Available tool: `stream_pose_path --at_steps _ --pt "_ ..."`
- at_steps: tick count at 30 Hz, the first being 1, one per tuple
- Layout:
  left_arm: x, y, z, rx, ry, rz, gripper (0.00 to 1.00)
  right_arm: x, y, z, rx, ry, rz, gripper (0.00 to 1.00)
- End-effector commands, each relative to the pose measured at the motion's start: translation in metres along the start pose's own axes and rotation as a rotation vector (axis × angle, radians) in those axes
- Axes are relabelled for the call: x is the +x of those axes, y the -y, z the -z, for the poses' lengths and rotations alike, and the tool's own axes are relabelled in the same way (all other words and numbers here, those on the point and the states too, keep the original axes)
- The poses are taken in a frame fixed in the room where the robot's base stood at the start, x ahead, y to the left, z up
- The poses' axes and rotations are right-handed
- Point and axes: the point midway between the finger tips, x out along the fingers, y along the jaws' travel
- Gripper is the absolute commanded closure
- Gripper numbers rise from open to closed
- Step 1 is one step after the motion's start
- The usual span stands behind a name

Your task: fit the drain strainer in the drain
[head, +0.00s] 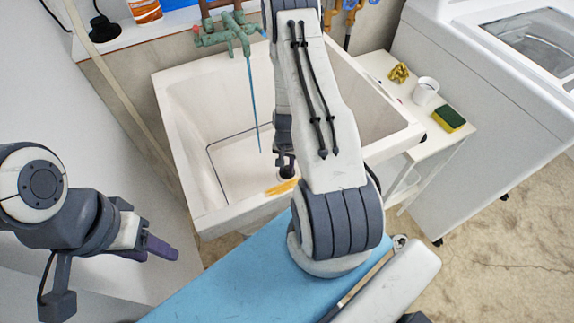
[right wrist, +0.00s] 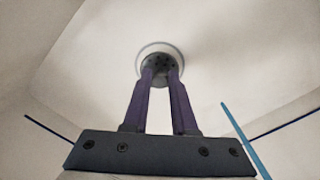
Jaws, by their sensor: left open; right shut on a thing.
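The drain strainer (right wrist: 155,65) is a small dark disc with holes, at the fingertips in the right wrist view. My right gripper (right wrist: 161,74) is shut on it with two purple fingers. A pale drain ring (right wrist: 161,44) shows around and behind the strainer. I cannot tell whether the strainer is seated or just above the drain. In the head view my right arm reaches over the white sink (head: 185,125) and hides most of its middle; the strainer is not clear there. My left gripper (head: 160,247) is open and empty, left of the sink's front.
A green faucet (head: 228,35) runs a thin blue stream (head: 254,105) into the sink. A yellow object (head: 282,187) lies near the sink's front. A side table (head: 440,140) holds a white cup (head: 425,90) and a sponge (head: 449,118). A washing machine (head: 470,90) stands right.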

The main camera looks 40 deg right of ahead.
Motion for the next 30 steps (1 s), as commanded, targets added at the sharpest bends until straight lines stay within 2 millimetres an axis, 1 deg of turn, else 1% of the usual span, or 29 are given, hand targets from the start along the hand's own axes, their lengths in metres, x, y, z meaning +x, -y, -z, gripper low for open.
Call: stream_pose_path --at_steps 8,19,30 --pt "0.0038 0.0003 -0.0002 0.000 0.000 0.000 0.50 0.0005 0.0002 -0.0014 -0.001 0.000 0.000 1.00" --pt "0.0040 0.0003 -0.0002 0.000 0.000 0.000 0.50 0.0004 0.0001 -0.0017 0.000 0.000 0.000 1.00" --pt "0.0094 0.0007 -0.0005 0.000 0.000 0.000 0.50 0.0060 0.0000 -0.0016 0.000 0.000 0.000 1.00"
